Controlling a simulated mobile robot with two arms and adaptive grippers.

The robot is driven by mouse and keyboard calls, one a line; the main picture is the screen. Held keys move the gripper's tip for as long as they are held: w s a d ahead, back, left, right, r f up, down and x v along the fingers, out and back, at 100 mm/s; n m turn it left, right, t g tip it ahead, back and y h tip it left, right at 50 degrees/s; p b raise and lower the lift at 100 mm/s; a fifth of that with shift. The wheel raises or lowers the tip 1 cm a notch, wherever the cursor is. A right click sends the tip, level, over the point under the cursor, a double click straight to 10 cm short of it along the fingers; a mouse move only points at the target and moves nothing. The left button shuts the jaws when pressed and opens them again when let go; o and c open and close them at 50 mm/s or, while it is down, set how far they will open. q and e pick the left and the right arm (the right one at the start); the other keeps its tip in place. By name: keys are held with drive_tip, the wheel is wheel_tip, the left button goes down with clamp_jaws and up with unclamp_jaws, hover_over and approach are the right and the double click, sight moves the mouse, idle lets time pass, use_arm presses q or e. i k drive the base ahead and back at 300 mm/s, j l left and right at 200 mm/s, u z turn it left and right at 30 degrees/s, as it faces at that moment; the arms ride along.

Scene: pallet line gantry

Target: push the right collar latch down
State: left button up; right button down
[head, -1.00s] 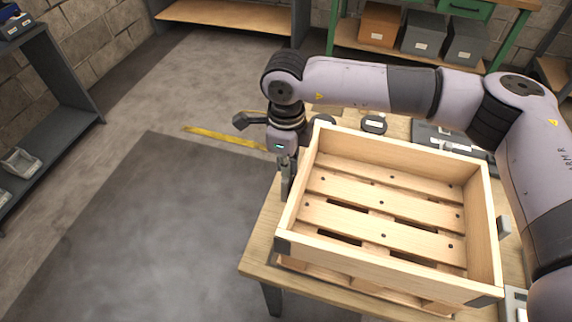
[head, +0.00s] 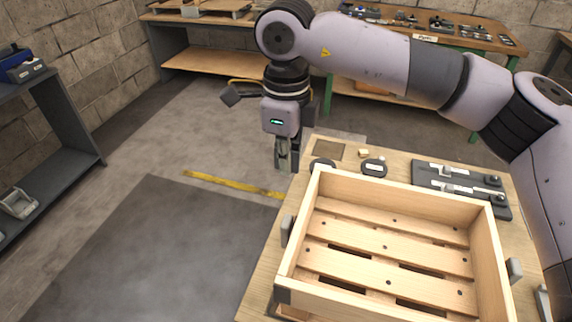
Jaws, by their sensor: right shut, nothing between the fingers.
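A wooden pallet collar (head: 375,197) stands on a slatted pallet base (head: 390,247). The right collar latch (head: 515,269) is a small grey tab on the outside of the right wall. The left collar latch (head: 287,230) is a similar grey tab outside the left wall. My right gripper (head: 284,165) is shut and empty. It points down near the collar's back left corner, apart from both latches and far from the right one. My left gripper is out of view.
The wooden table (head: 268,270) carries dark round items (head: 374,167) and a dark plate with fittings (head: 460,187) behind the collar. My right arm spans above the back of the table. Open floor lies left.

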sight(513, 266)
drive_tip(key=k, duration=1.5)
